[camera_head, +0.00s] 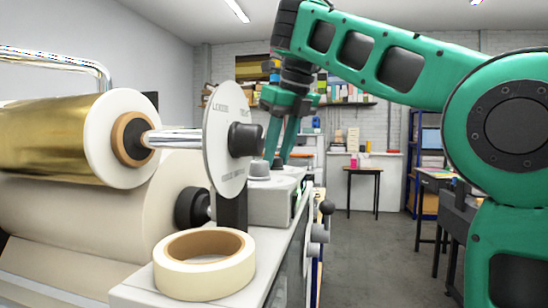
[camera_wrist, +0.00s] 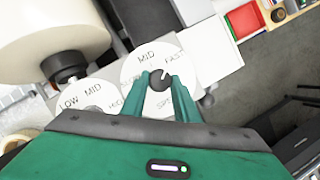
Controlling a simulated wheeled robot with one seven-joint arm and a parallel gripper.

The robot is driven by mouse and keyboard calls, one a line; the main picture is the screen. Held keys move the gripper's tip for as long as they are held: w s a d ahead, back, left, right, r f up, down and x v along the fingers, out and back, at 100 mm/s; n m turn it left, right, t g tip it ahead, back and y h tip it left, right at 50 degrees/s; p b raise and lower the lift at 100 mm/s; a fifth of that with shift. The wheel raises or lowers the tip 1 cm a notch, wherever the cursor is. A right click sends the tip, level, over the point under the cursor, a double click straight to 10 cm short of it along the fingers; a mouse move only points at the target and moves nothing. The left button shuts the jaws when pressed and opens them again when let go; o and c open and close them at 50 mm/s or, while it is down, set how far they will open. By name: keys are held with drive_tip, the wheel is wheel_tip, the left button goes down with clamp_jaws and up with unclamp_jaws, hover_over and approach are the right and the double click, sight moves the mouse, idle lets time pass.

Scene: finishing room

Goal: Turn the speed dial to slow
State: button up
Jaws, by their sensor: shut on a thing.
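The speed dial shows in the wrist view as a white round plate (camera_wrist: 134,66) with a dark knob (camera_wrist: 158,82) at its middle. MID is printed at its top and FAST at its upper right; the lower lettering is partly hidden by my fingers. A pale mark on the knob seems to point up and right, towards FAST. My gripper (camera_wrist: 160,80) has its two green fingers on either side of the knob, shut on it. In the head view my gripper (camera_head: 278,158) reaches down to the machine top behind the large disc.
A second white dial (camera_wrist: 72,102) marked LOW and MID sits just left of the speed dial. In the head view, a large pale disc (camera_head: 222,150), a gold foil roll (camera_head: 50,138) and a tape roll (camera_head: 175,278) stand nearer. Open floor (camera_head: 370,260) lies to the right.

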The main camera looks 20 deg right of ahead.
drive_tip(key=shift+f+n, duration=0.1)
drive_tip(key=shift+n, duration=0.2)
drive_tip(key=n, duration=0.1)
drive_tip(key=n+y, duration=0.1)
drive_tip(key=n, duration=0.1)
drive_tip(key=n+g, duration=0.1)
drive_tip(key=shift+w+d+n+y, duration=0.2)
drive_tip(key=shift+d+n+y, duration=0.1)
drive_tip(key=n+g+y, duration=0.1)
drive_tip(key=n, duration=0.2)
drive_tip(key=shift+w+d+n, duration=0.1)
drive_tip(key=shift+n, duration=0.2)
drive_tip(key=n+g, duration=0.1)
drive_tip(key=n, duration=0.3)
drive_tip(key=shift+w+d+n+g+y, duration=0.15)
drive_tip(key=shift+w+n+g+y, duration=0.05)
drive_tip(key=shift+n+g+y, duration=0.2)
drive_tip(key=shift+w+n+g, duration=0.15)
drive_tip(key=shift+n+g, duration=0.35)
drive_tip(key=shift+n, duration=1.2)
drive_tip(key=o, duration=1.1)
drive_tip(key=shift+w, duration=0.15)
drive_tip(key=shift+c, duration=0.2)
drive_tip(key=shift+a, duration=0.2)
